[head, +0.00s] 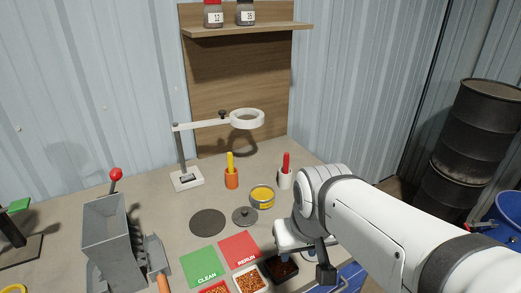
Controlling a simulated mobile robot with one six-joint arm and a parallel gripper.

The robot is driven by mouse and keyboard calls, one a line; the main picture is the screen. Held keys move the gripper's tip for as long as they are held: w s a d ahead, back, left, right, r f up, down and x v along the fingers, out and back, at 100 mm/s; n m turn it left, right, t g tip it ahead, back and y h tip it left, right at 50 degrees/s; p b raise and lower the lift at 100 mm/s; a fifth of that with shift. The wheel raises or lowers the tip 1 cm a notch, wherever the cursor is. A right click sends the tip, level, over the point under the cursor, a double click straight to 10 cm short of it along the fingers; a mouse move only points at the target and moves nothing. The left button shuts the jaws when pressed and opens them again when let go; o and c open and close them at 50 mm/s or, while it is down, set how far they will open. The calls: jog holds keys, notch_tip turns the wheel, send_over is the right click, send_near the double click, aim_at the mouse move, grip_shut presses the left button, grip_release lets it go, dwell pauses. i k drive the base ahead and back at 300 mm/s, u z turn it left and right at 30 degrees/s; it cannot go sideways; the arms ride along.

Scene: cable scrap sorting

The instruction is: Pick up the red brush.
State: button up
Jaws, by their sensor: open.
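The red brush stands upright in a white cup (285,182) on the table, right of centre in the head view. Only its red handle (286,160) shows above the rim; its lower end is hidden in the cup. My gripper (306,264) is at the end of the white arm, nearer the front of the table than the cup and low over the tray area. It is apart from the brush and open. My arm partly hides it, and I see nothing held in it.
A yellow-handled brush (230,163) stands in an orange cup (231,181) to the left. A yellow tin (262,196) and a dark lid (245,216) lie between. A ring lamp (247,119) overhangs the back. Green (200,267) and red (239,251) mats lie in front.

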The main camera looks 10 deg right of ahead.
aim_at(285, 158)
jog(key=u, duration=0.4)
jog(key=k, duration=1.25)
jog(key=z, duration=0.75)
jog(key=i, duration=1)
jog(key=z, duration=0.05)
